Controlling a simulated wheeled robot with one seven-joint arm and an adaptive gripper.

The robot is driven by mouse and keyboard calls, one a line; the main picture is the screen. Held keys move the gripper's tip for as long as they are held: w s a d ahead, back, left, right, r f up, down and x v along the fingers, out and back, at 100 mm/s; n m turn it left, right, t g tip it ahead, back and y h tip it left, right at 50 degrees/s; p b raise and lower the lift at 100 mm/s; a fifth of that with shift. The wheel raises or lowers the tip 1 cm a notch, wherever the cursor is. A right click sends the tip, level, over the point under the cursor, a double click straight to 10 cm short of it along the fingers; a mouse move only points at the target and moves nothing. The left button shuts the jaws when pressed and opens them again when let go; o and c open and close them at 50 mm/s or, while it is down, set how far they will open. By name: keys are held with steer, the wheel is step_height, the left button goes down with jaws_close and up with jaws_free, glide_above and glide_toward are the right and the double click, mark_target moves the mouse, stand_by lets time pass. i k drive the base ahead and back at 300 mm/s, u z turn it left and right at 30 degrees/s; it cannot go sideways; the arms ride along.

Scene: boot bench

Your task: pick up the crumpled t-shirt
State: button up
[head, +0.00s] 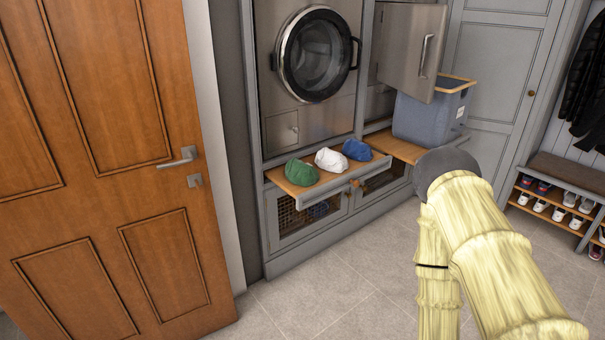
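Three small rounded cloth items lie in a row on the pull-out wooden shelf (322,187) below the washing machine: a green one (301,173), a white one (331,159) and a blue one (357,150). They look like bunched fabric or caps; I cannot tell which is a crumpled t-shirt. My arm, in a pale yellow cover with a dark grey joint, reaches in from the lower right, well right of the items. My gripper's fingers do not show.
A blue-grey basket (430,117) stands on another pull-out shelf (397,147), under an open metal door (411,47). A washing machine (318,54) is above the cloths. A wooden door (101,160) fills the left. A shoe bench (560,190) stands right. The tiled floor (330,285) ahead is clear.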

mark_target(297, 172)
steer(key=u, duration=0.6)
steer(key=i, duration=0.65)
steer(key=u, duration=0.55)
steer(key=i, duration=0.75)
steer(key=z, duration=0.2)
